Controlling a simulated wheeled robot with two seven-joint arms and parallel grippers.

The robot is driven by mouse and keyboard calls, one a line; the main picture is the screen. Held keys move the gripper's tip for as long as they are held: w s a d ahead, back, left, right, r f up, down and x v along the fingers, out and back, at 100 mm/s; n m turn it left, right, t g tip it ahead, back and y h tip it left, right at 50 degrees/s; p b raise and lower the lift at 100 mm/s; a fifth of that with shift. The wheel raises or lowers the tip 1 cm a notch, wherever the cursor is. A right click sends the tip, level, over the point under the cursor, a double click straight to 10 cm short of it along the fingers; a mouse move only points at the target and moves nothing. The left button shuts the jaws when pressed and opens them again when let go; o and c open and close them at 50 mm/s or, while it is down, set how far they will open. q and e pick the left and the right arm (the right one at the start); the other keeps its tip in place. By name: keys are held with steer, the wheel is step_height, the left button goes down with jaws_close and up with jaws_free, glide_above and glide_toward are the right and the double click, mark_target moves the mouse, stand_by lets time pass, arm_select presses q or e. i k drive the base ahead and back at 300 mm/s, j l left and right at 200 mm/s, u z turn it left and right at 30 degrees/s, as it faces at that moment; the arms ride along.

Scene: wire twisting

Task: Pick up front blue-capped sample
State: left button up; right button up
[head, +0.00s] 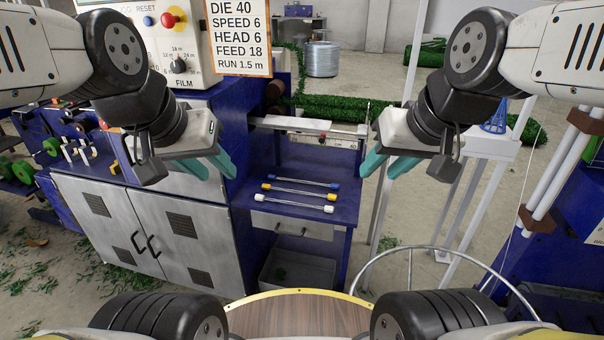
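Three thin rods with coloured end caps lie side by side on a blue shelf (305,166) between my grippers. The blue-capped sample (306,181) is the furthest back of the three. The yellow-capped sample (298,191) lies in the middle, and the white-capped sample (292,203) is closest to me. My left gripper (220,176), with teal fingers apart, is open and empty, in the air left of the rods. My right gripper (379,174) is also open and empty, right of the rods. Neither gripper touches a sample.
A grey-doored cabinet (130,222) stands left of the shelf, with a control panel and a sign (238,37) above. A grey bin (300,270) sits below the shelf. A white frame stands at right. Green wire clippings litter the floor.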

mark_target(333, 186)
steer(key=i+j+u, duration=0.15)
steer(key=j+u, duration=0.2)
steer(key=i+j+u, duration=0.3)
steer(key=j, duration=0.25)
steer(key=i+j+u, duration=0.2)
steer(key=j+u, duration=0.15)
steer(key=z, duration=1.75)
steer(key=l+u, duration=0.55)
steer(key=u, duration=0.15)
steer(key=i+u, duration=0.1)
steer(key=i, duration=0.25)
